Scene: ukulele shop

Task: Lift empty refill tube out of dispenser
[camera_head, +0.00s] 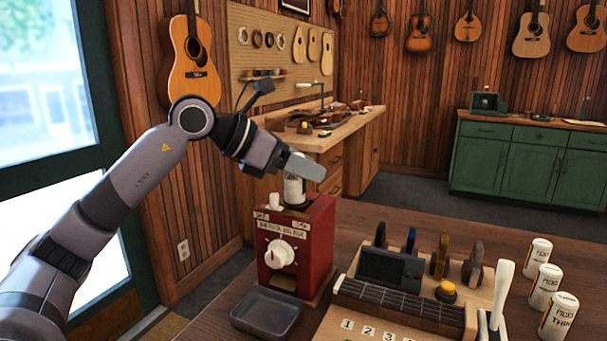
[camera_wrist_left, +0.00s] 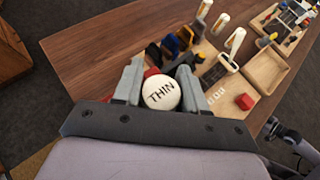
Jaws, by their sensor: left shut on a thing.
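The red dispenser (camera_head: 318,243) stands on the wooden counter with a white dial on its front. The refill tube (camera_head: 293,191) is white with dark lettering and stands upright over the dark collar on the dispenser's top. I cannot tell how deep its lower end sits. My left gripper (camera_head: 300,172) is shut on the tube's upper part. In the left wrist view the tube's round white top, marked THIN (camera_wrist_left: 161,92), sits between both fingers. The dispenser is mostly hidden there.
A grey metal tray (camera_head: 268,314) lies in front of the dispenser. A wooden console (camera_head: 400,305) with a screen, a yellow button and a white lever stands to its right. Three white labelled tubes (camera_head: 546,287) stand at the far right. Upright coloured pieces (camera_head: 440,258) stand behind the console.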

